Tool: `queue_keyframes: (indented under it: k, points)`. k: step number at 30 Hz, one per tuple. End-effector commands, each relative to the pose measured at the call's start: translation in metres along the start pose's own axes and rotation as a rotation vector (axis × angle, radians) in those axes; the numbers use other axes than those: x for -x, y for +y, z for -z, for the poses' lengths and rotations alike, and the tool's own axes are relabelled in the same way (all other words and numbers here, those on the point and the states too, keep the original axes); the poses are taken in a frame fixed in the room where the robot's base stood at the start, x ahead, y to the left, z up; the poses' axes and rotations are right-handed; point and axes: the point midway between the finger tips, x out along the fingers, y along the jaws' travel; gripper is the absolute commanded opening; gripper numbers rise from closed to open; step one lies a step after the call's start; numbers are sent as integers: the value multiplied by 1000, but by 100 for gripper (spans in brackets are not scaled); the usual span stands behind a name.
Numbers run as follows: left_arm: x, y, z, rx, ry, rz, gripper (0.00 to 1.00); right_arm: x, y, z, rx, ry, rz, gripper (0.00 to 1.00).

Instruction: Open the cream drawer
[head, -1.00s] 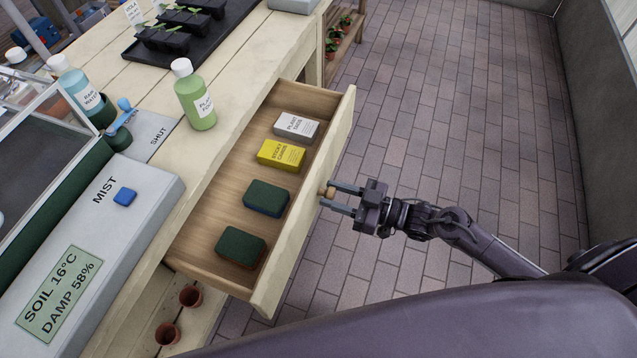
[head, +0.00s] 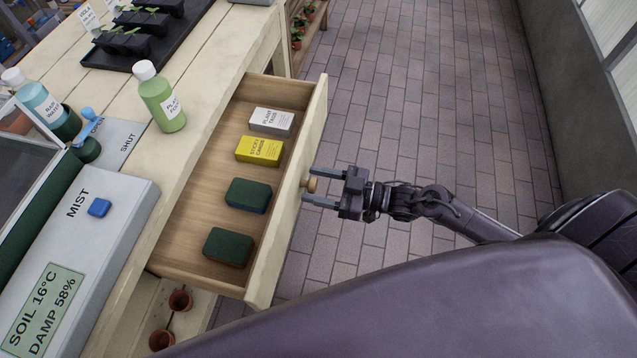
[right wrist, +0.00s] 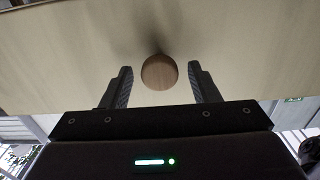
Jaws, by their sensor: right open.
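The cream drawer (head: 288,215) is pulled out of the bench, and its inside shows. It holds a white box of plant tags (head: 271,121), a yellow box of sticky cards (head: 259,150) and two dark green sponge-like blocks (head: 248,195). A round wooden knob (head: 310,185) is on the drawer front. My right gripper (head: 314,186) is open at the knob, a finger on either side. In the right wrist view the knob (right wrist: 160,72) sits between the fingers with gaps on both sides. My left gripper is not in view.
The bench top (head: 205,75) carries a green bottle (head: 163,100), a black seedling tray (head: 135,40) and a grey control box (head: 75,235) with a blue button. Small terracotta pots (head: 180,299) stand below the drawer. The brick floor (head: 420,110) to the right is clear.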

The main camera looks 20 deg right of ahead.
Motion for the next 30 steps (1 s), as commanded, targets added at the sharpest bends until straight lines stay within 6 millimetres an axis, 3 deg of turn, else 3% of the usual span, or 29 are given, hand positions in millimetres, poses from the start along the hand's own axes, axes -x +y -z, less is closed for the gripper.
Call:
queue_keyframes:
  k: [15,30]
  points:
    - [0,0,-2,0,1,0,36,71,0,-1,0,-3,0,55]
    - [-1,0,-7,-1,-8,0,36,78,0,0,0,-1,0,55]
